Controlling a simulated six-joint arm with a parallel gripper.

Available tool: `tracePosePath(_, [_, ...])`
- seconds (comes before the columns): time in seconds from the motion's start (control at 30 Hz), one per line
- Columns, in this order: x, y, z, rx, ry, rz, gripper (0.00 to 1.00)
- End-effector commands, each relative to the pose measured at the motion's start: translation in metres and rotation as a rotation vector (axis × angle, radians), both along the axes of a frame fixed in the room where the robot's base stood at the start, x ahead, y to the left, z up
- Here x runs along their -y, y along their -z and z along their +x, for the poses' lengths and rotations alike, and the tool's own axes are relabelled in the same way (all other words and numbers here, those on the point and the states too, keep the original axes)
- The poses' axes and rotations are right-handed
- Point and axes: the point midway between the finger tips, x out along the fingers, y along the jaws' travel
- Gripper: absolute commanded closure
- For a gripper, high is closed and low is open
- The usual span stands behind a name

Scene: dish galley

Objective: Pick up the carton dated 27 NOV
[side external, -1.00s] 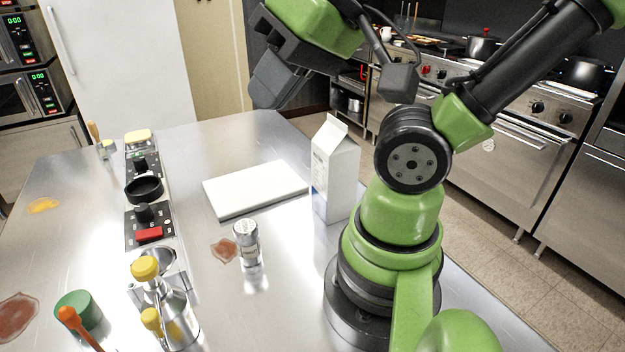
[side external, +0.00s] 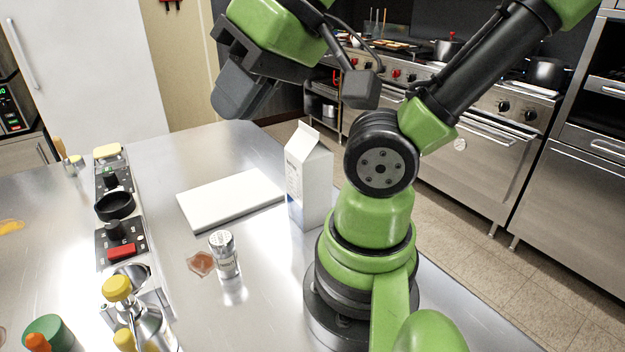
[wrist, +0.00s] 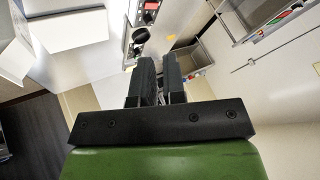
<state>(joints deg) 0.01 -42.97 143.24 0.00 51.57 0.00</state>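One white carton (side external: 309,182) with a gabled top stands upright on the steel counter, beside my arm's base. Faint grey-blue marks show on its left face, but no date can be read. A white block at the left edge of the wrist view (wrist: 14,52) looks like the same carton. My gripper (side external: 240,92) is in the air up and left of the carton, well apart from it. In the wrist view its two dark fingers (wrist: 159,78) stand apart with a narrow gap and nothing between them.
A white cutting board (side external: 228,200) lies left of the carton. A small labelled jar (side external: 224,254) stands in front of it by a reddish spill (side external: 201,263). A black control strip (side external: 121,243) and a yellow-capped bottle (side external: 118,290) stand left. The counter behind the board is clear.

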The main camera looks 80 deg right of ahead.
Motion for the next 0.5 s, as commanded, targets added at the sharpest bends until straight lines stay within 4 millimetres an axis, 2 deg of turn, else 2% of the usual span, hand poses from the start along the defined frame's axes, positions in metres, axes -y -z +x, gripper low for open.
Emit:
tracePosePath(0.03, [0.0000, 0.0000, 0.0000, 0.000, 0.000, 0.000, 0.77])
tracePosePath(0.07, [0.0000, 0.0000, 0.0000, 0.000, 0.000, 0.000, 0.70])
tracePosePath(0.37, [0.0000, 0.0000, 0.0000, 0.000, 0.000, 0.000, 0.01])
tracePosePath(0.5, [0.0000, 0.0000, 0.0000, 0.000, 0.000, 0.000, 0.00])
